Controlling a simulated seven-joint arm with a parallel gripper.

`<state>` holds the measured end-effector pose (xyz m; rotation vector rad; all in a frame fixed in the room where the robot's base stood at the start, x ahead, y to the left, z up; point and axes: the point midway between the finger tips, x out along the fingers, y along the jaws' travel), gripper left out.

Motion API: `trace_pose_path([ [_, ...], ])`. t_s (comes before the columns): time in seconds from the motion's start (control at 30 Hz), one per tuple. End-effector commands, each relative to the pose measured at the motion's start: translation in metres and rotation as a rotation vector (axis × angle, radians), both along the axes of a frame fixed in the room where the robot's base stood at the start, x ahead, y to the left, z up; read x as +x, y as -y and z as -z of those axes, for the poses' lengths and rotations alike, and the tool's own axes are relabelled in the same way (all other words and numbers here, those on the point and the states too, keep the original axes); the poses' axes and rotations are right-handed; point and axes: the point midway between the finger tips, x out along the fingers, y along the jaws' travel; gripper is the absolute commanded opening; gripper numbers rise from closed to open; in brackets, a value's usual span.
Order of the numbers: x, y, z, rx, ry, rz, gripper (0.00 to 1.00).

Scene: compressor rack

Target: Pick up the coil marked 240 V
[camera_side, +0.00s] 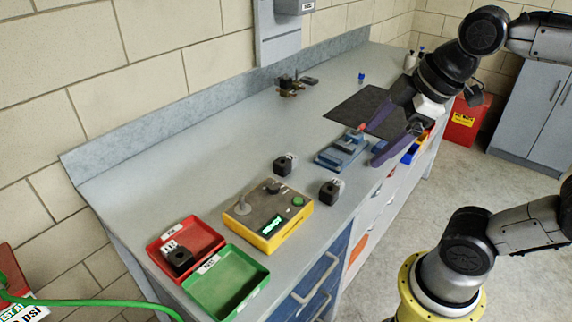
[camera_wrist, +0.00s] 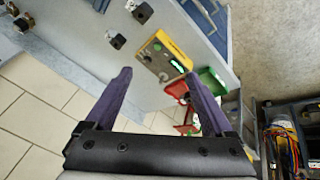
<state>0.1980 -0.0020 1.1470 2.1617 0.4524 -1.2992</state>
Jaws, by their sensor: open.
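Two black coils stand on the grey bench: one (camera_side: 284,164) nearer the wall, the other (camera_side: 331,189) near the front edge. A third black coil (camera_side: 180,259) lies in the red tray. I cannot read a voltage on any of them. In the wrist view two dark coils show, one (camera_wrist: 117,41) and another (camera_wrist: 141,12) at the top. My gripper (camera_side: 372,145) has purple fingers spread apart, with nothing between them. It is above the bench beside the blue fixture (camera_side: 342,150), apart from the coils. Its fingers also show in the wrist view (camera_wrist: 159,75).
A yellow tester (camera_side: 268,215) with a green display stands left of the coils. The red tray (camera_side: 208,236) and green tray (camera_side: 255,270) are at the left end. A dark mat (camera_side: 358,108) and a brass valve part (camera_side: 290,86) lie farther back.

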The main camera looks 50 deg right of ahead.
Motion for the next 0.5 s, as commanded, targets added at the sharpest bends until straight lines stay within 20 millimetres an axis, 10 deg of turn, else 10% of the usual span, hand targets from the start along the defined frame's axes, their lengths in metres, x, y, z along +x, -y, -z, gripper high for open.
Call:
trace_pose_path([
  [0.23,0.095,0.016,-0.038,-0.226,-0.114,-0.446,0.88],
  [0.5,0.199,0.046,-0.016,-0.321,-0.251,-0.779,0.88],
])
